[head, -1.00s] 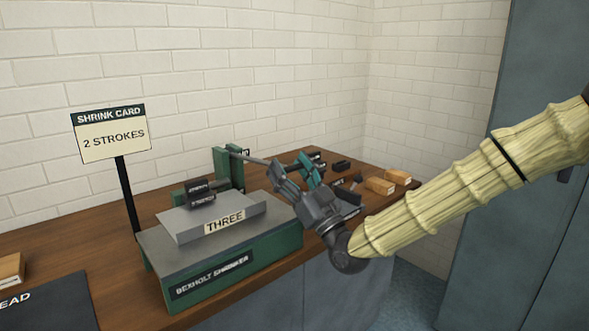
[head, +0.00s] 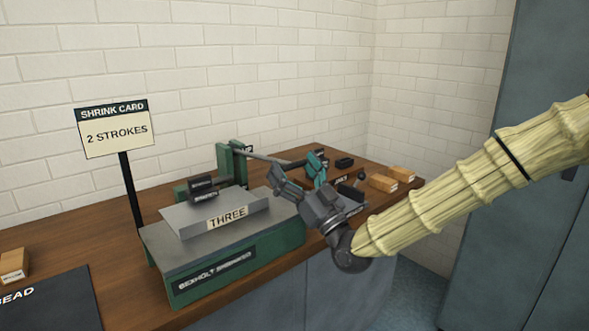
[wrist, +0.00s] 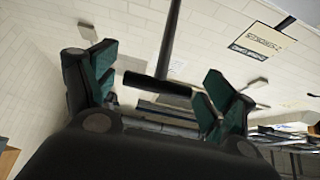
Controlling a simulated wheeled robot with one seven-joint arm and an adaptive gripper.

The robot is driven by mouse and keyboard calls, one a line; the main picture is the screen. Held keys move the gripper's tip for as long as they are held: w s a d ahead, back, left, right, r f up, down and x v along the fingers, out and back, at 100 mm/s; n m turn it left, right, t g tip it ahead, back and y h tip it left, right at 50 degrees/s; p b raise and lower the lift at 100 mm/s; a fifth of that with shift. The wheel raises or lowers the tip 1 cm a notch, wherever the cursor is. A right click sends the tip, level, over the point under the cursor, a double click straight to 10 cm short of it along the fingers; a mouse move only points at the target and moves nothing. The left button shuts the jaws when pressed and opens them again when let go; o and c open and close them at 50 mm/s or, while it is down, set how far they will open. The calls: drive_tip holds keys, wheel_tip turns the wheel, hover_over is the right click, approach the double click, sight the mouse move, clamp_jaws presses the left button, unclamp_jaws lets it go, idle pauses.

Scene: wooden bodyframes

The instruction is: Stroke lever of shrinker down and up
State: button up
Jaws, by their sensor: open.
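The shrinker is a green machine with a grey top (head: 165,243) and a nameplate on its front; a plate marked THREE (head: 228,217) lies on it. Its lever (head: 258,156) is a thin grey rod running right from a green upright (head: 226,163). In the wrist view the lever rod (wrist: 170,40) comes down to a black grip (wrist: 156,89). My gripper (head: 296,172) is at the lever's outer end, its fingers spread. The wrist view shows the grip between the open fingers (wrist: 152,92), with space on both sides. I cannot tell the exact depth.
A shrink card sign (head: 116,129) reading 2 STROKES stands behind the shrinker at left. Wooden blocks (head: 383,182) lie at the bench's right end, near other small dark tools. A dark mat (head: 50,302) lies at front left. A tall grey cabinet (head: 490,230) stands right.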

drive_tip(key=v, duration=1.2)
drive_tip(key=shift+f, duration=0.1)
